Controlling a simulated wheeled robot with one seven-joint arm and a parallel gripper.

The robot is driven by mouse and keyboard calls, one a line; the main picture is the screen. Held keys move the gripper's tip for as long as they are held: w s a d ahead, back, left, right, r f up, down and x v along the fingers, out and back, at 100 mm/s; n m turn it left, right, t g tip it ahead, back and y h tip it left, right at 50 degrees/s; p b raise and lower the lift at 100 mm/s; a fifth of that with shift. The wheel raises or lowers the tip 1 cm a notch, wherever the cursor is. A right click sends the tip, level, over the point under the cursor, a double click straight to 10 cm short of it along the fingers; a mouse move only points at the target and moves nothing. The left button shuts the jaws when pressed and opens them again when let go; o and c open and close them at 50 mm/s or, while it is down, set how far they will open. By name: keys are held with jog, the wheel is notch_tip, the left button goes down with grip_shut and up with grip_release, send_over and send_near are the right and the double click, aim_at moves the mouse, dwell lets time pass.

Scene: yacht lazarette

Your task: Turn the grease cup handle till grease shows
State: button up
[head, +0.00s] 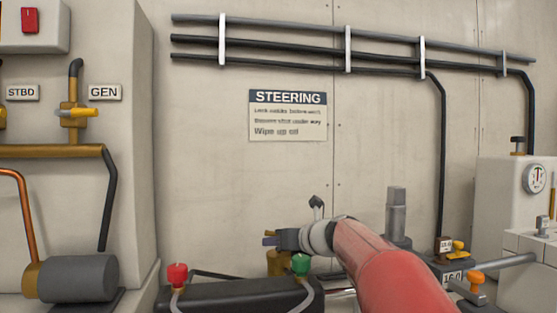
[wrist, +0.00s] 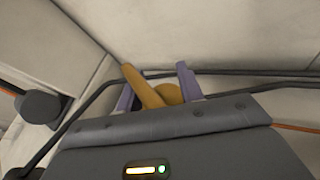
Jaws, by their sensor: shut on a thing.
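The brass-coloured grease cup (head: 276,264) stands behind the dark box at the bottom centre of the head view. My gripper (head: 269,239) comes in from the right at its top, on the end of my red arm. In the wrist view my gripper's two purple fingers (wrist: 156,80) stand either side of the slanted brass handle (wrist: 144,88), shut on it. A rounded brass part (wrist: 169,93) shows beside the handle, between the fingers. The gripper's body hides the lower part of the cup in the wrist view. I see no grease in either view.
A dark box (head: 225,295) with a red knob (head: 177,275) and a green knob (head: 300,264) lies in front. Dark pipes (head: 300,50) run along the wall above a STEERING sign (head: 288,115).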

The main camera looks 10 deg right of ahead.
notch_tip(320, 180, up, 21)
jog(key=s+n+t+y, duration=0.1)
jog(key=s+n+t, duration=0.1)
jog(key=t, duration=0.1)
jog(key=shift+a+r+t, duration=0.2)
jog(key=shift+a+t, duration=0.05)
jog(key=shift+t, duration=0.15)
jog(key=f+g, duration=0.1)
jog(key=f, duration=0.5)
jog(key=w+f+m+g, duration=0.1)
jog(key=f, duration=0.6)
jog(key=w+f+m+g+h, duration=0.1)
jog(key=f, duration=0.6)
jog(key=shift+d+f+g, duration=0.15)
jog(key=shift+d+g, duration=0.1)
jog(key=shift+g, duration=0.05)
jog(key=shift+s+f+b, duration=0.25)
jog(key=shift+s+b, duration=0.05)
jog(key=shift+s, duration=0.45)
jog(key=shift+s+f+b, duration=0.2)
jog(key=shift+s+b, duration=0.05)
jog(key=shift+s, duration=0.45)
jog(key=s, duration=0.3)
jog(key=s+b, duration=0.1)
jog(key=s, duration=0.1)
jog(key=shift+s+a+f, duration=0.1)
jog(key=shift+s+f, duration=0.1)
jog(key=shift+f, duration=0.1)
